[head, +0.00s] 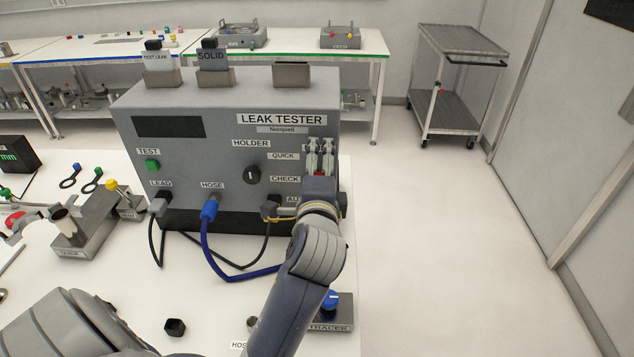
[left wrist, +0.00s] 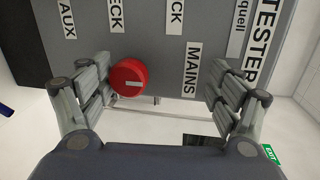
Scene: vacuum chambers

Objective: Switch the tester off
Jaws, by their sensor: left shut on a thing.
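The leak tester (head: 190,97) is a big grey box on the white table in the head view. Its red round mains knob (left wrist: 128,78) shows in the left wrist view beside the MAINS label (left wrist: 191,70), with a pale line across its face. My left gripper (head: 320,158) is at the tester's right front in the head view, and hides most of the knob there. In the left wrist view my left gripper (left wrist: 158,100) has the knob between its fingers, close to the left finger. It is shut on the knob. My right gripper is out of view.
A black HOLDER knob (head: 252,175), green TEST button (head: 152,165) and plugged blue hose (head: 206,230) are on the tester's front. A tracer unit (head: 330,312) stands near the table's right edge. Open floor lies to the right, with a cart (head: 462,42) at the back.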

